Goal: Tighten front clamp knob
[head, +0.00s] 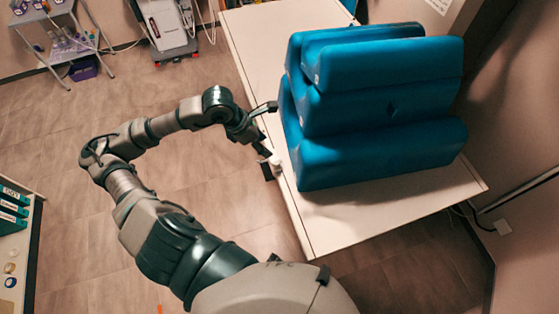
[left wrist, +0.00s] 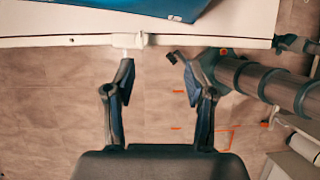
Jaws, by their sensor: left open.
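A small white clamp-like fitting (left wrist: 130,41) sits on the table's edge in the left wrist view, with a short pale stem below it. A small whitish piece (head: 275,160) shows at the table's near left edge in the head view; I take it for the same fitting. My left gripper (head: 268,131) is beside that edge, its fingers spread. In the left wrist view the open gripper (left wrist: 151,60) has its left fingertip just under the stem, touching or very close. The right fingertip is clear of it. Nothing is between the fingers. My right gripper is not in view.
A long white table (head: 320,228) bears stacked blue foam cushions (head: 385,115) close to the edge. A cart (head: 62,45) and a white device (head: 165,25) stand at the back left. A shelf with green boxes (head: 12,210) is at the left. The floor between is free.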

